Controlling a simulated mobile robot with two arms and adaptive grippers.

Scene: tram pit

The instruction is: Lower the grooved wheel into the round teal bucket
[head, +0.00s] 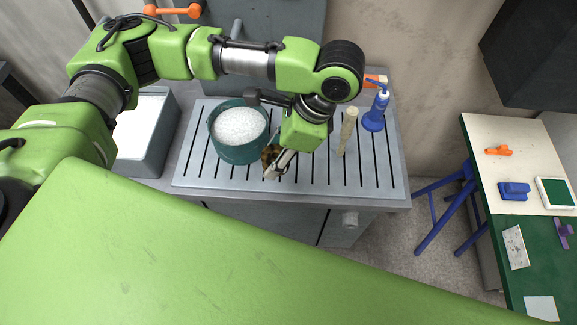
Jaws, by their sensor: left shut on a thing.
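The round teal bucket (241,154) stands on the slotted grey drain top, filled nearly to the rim with white foam or grains. My left gripper (277,163) points down just right of the bucket. It is shut on a small brownish wheel (268,154), which is partly hidden by the fingers. The wheel appears close to the bucket's right outer side, not inside it. Its groove and its exact height above the slotted top cannot be made out. My right gripper is not in view.
A blue bottle (375,117) and an upright beige stick (348,130) stand right of the gripper on the slotted top (385,180). A grey bin (150,150) is at left. A green-and-cream table (500,130) with small items stands at right.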

